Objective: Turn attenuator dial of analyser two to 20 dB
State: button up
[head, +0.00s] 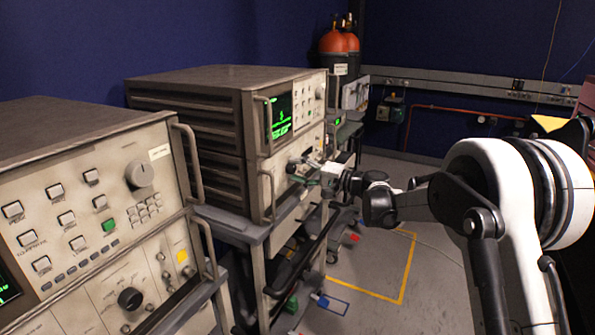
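Two beige analysers stand in a row; I cannot read which is marked two. My gripper (308,165) is at the lower front panel of the farther analyser (285,182). Its fingers are small in the picture and seem to be at or very near the panel. I cannot tell whether they touch it or hold a dial. The attenuator dial is not distinguishable there; the gripper likely covers part of that area. The farther analyser's upper unit has a lit green screen (281,115). The nearer analyser (100,215) has a large grey knob (140,174) and a black knob (130,298).
A cart (255,232) carries the farther analyser. Orange-topped cylinders (338,40) stand behind. The floor (440,275) to the right has a yellow line and is mostly clear.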

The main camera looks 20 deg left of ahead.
jog(key=s+d, duration=0.1)
jog(key=d, duration=1.1)
jog(key=shift+s, duration=0.35)
jog(key=s+d+r+t+h+p, duration=0.1)
jog(key=s+d+r+h+p, duration=0.1)
jog(key=s+d+r+h, duration=0.4)
jog(key=s+d+r+t+h+p, duration=0.15)
jog(key=s+d+r, duration=0.25)
jog(key=s+d, duration=0.6)
jog(key=s+d+f+t+h+p, duration=0.1)
jog(key=s+d+h, duration=0.4)
jog(key=s+d, duration=0.5)
jog(key=s+d+f+t+h+p, duration=0.1)
jog(key=s+d+h+p, duration=0.3)
jog(key=s+d, duration=0.6)
jog(key=s+f+h, duration=0.1)
jog(key=s, duration=0.3)
jog(key=shift+s+d+f, duration=0.2)
jog(key=shift+s, duration=0.2)
